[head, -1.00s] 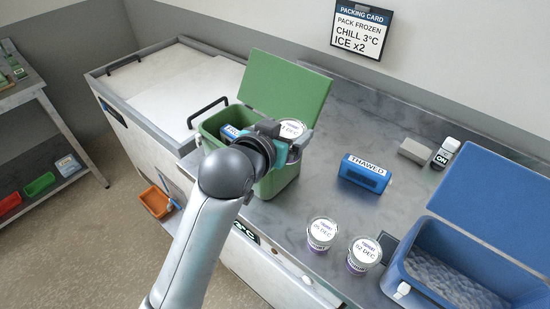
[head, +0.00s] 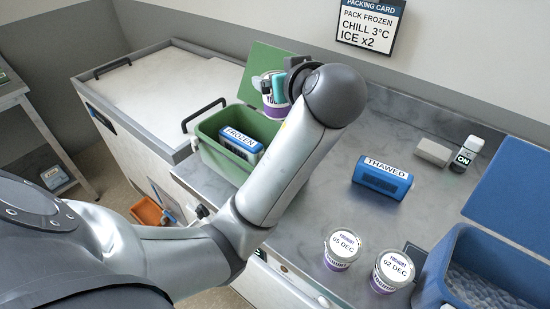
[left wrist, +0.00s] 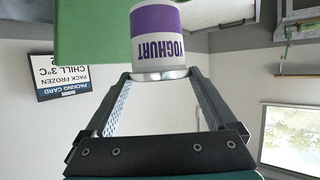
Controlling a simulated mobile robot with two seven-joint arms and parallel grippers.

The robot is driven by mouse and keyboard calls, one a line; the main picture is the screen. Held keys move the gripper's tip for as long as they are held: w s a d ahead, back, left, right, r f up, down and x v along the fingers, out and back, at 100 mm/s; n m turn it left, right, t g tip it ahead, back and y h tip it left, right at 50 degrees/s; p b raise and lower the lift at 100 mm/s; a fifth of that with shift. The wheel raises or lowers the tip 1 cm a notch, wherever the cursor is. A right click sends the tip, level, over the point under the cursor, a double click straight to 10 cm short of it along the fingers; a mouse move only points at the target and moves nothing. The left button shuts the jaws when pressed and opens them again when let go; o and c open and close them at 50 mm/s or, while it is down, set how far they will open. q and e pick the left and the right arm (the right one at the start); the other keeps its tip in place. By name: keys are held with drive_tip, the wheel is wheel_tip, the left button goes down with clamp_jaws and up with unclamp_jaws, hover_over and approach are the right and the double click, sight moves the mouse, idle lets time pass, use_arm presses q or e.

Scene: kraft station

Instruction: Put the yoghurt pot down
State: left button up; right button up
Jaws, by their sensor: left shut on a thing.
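The yoghurt pot (head: 275,103), white with a purple label, is held upright by my left gripper (head: 285,82) in front of the green box's raised lid. It appears to be in the air over the back right of the green box (head: 222,165). In the left wrist view the pot (left wrist: 158,38) sits between the fingertips, its label upside down in the picture. A blue block marked FROZEN (head: 241,143) lies inside the box. My forearm hides the box's right side. My right gripper is not in view.
Two yoghurt pots, 05 DEC (head: 341,250) and 02 DEC (head: 392,270), stand on the counter (head: 330,205). An open blue box (head: 440,262) is at right.

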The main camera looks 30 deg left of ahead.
use_arm(q)
wheel_tip(320, 180, down, 18)
drive_tip(key=b, duration=0.3)
drive_tip(key=shift+f, duration=0.15)
drive_tip(key=shift+s+f+b, duration=0.2)
drive_tip(key=shift+f+b, duration=0.35)
drive_tip(key=shift+f, duration=0.05)
drive_tip(key=o, duration=1.2)
drive_tip(key=shift+s+f, duration=0.1)
drive_tip(key=shift+f, duration=0.05)
drive_tip(key=shift+d, duration=0.1)
drive_tip(key=r+p+v, duration=0.1)
drive_tip(key=p+v, duration=0.1)
drive_tip(key=v, duration=1)
drive_tip(key=shift+w+r, duration=0.25)
drive_tip(key=shift+r, duration=0.2)
